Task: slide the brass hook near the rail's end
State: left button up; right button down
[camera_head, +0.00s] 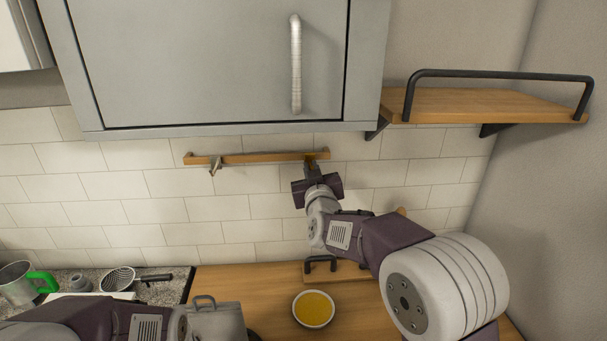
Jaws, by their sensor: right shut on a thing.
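The wooden rail (258,157) runs across the tiled wall below the cabinet. My right gripper (312,169) is at the rail's right end, shut on the brass hook, which its jaws mostly hide. A small metal hook (214,166) hangs near the rail's left end, apart from my gripper. My left arm shows at the bottom left; its gripper is not visible.
A grey cabinet (215,60) hangs just above the rail. A wooden shelf (480,105) with a black bar is at the right. Below are a bowl of yellow food (313,308), a grey handled container (215,322), a strainer (117,279) and a green-handled cup (18,284).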

jog(key=shift+f, duration=0.1)
jog(key=c, duration=1.5)
grip_release()
jog(key=shift+s, duration=0.1)
jog(key=shift+s, duration=0.15)
jog(key=s+b, duration=0.2)
jog(key=s, duration=0.6)
jog(key=shift+s+b, duration=0.3)
jog(key=shift+s, duration=0.05)
